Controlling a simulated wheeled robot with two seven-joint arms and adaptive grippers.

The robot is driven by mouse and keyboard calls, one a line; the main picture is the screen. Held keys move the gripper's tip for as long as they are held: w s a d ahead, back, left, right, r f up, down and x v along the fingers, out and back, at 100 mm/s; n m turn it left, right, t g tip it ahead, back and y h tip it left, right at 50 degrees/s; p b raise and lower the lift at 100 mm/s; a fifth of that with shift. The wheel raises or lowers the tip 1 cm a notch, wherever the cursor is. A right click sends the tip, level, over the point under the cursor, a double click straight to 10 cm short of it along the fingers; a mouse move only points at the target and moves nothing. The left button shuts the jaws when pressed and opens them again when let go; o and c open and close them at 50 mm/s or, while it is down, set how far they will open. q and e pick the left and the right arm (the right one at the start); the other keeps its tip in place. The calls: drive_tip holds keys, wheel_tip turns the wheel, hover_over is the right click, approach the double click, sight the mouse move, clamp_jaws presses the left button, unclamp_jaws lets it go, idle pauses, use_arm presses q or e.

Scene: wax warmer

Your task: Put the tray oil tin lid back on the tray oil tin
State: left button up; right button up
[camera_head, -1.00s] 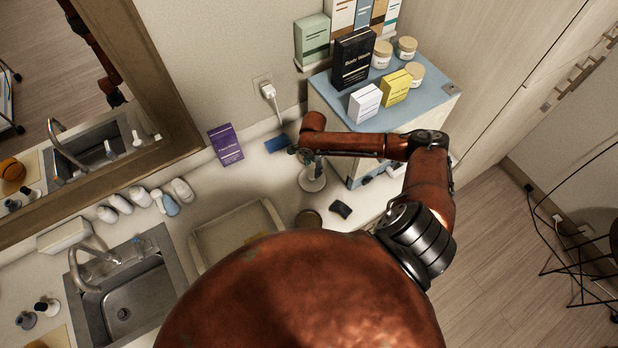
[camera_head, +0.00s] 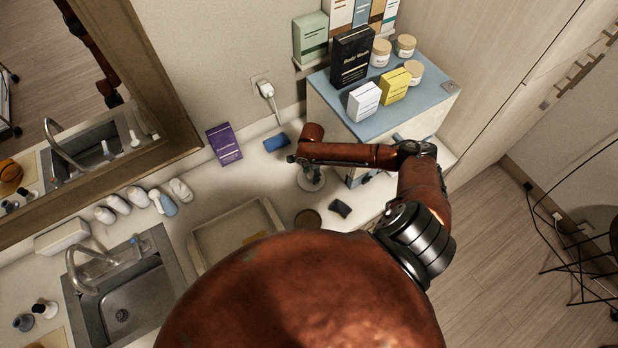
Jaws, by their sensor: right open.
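My right arm comes in from the right. Its gripper (camera_head: 303,163) points down over the counter, small and partly covered by my arm, and is open. A pale round object (camera_head: 311,180) shows just below it; I cannot tell whether they touch. A dark brown round piece (camera_head: 307,218) lies on the counter nearer to me, apart from the gripper; it may be the tin or its lid. My own body hides the tray's near part. My left gripper is not in view.
A blue-topped cabinet (camera_head: 437,93) with boxes and jars stands right of the gripper. A blue block (camera_head: 277,142), a purple box (camera_head: 224,144) and a dark object (camera_head: 340,208) are on the counter. The sink (camera_head: 128,296) is at the left.

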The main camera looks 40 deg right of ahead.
drive_tip(key=shift+p, duration=0.45)
drive_tip(key=shift+c, duration=0.7)
clamp_jaws()
